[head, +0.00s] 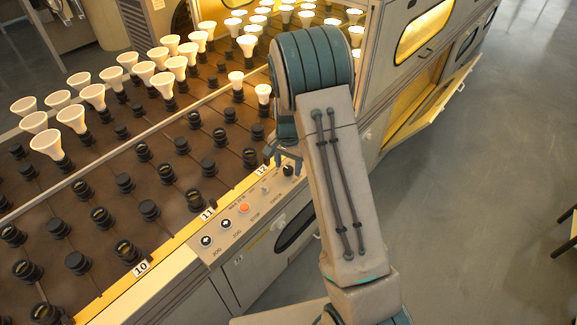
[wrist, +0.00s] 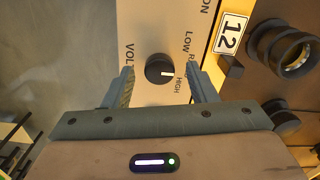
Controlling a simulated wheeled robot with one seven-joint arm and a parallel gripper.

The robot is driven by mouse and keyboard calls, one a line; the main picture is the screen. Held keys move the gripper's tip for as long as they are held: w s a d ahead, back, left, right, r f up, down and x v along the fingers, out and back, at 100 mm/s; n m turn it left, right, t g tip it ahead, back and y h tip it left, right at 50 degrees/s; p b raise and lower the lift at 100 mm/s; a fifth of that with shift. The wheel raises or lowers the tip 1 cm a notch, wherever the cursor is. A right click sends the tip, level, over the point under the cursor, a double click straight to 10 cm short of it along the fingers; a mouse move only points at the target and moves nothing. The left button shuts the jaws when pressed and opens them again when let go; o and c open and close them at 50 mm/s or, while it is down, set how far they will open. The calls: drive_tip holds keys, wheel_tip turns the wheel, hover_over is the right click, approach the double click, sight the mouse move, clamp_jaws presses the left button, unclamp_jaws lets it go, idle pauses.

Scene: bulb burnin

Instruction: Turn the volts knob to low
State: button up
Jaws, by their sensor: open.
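The volts knob (wrist: 158,69) is round and black with a white pointer mark. In the wrist view the mark points right, near the word HIGH. LOW is printed above right of the knob, with a partly hidden label starting with R beside it. My gripper (wrist: 160,72) is open, one finger on each side of the knob with clear gaps; I cannot tell how far its tips are from the panel. In the head view the knob (head: 288,171) shows at the right end of the control panel, just below my gripper (head: 283,154).
The control panel (head: 222,245) also carries an orange button (head: 244,208), black jog buttons and a small switch. A rack of black sockets (head: 125,183) and white bulbs (head: 73,118) lies behind. A 12 plate (wrist: 230,34) and sockets stand close right of my fingers. Open floor lies right.

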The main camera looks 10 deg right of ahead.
drive_tip(key=shift+f, duration=0.5)
drive_tip(key=c, duration=1)
drive_tip(key=n+b, duration=0.1)
drive_tip(key=n, duration=0.2)
drive_tip(key=shift+n+b, duration=0.3)
drive_tip(key=shift+r+n+b, duration=0.1)
drive_tip(key=shift+n+b, duration=0.45)
drive_tip(key=shift+n, duration=1.65)
